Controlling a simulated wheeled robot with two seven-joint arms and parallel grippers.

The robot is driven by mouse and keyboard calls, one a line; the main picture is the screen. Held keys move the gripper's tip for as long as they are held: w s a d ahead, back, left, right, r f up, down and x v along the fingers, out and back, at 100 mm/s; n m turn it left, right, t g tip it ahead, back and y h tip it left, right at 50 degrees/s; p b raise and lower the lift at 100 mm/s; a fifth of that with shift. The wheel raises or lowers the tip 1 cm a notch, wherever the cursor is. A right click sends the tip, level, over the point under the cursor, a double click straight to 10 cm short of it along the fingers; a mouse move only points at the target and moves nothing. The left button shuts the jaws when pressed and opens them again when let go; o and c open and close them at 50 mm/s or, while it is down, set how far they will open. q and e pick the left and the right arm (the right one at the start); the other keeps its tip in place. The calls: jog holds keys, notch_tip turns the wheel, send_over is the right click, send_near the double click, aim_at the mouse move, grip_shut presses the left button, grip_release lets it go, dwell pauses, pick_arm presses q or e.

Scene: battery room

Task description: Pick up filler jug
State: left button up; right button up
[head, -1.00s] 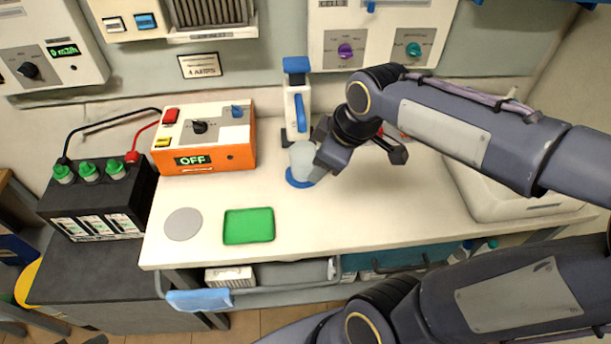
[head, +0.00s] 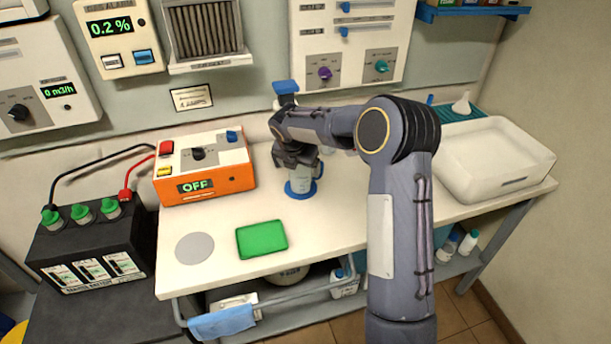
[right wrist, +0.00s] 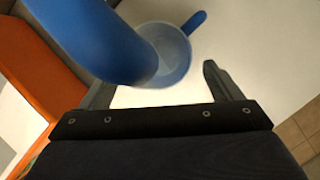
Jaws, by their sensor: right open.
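The filler jug (head: 301,181), pale and translucent, stands upright on a blue round base on the white bench. My right gripper (head: 297,160) is at the jug's upper part in the head view, and the wrist partly hides the jug's top. In the right wrist view my right gripper (right wrist: 158,90) is open, its two dark fingers apart. A blue-rimmed round shape (right wrist: 170,60) with a blue tab lies beyond and between the fingers. A large blue rounded form (right wrist: 85,35) covers the upper left; I cannot tell which part it is. My left gripper is not in view.
An orange-sided box reading OFF (head: 203,172) stands left of the jug. A green tray (head: 261,239) and grey disc (head: 194,248) lie in front. A white basin (head: 495,157) is at the right. A black battery (head: 92,243) stands left.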

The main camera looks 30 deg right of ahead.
jog(key=x, duration=0.4)
jog(key=shift+w+d+p, duration=0.15)
jog(key=shift+p, duration=0.25)
jog(key=shift+c, duration=0.5)
jog(key=c, duration=1.1)
jog(key=shift+r, duration=0.2)
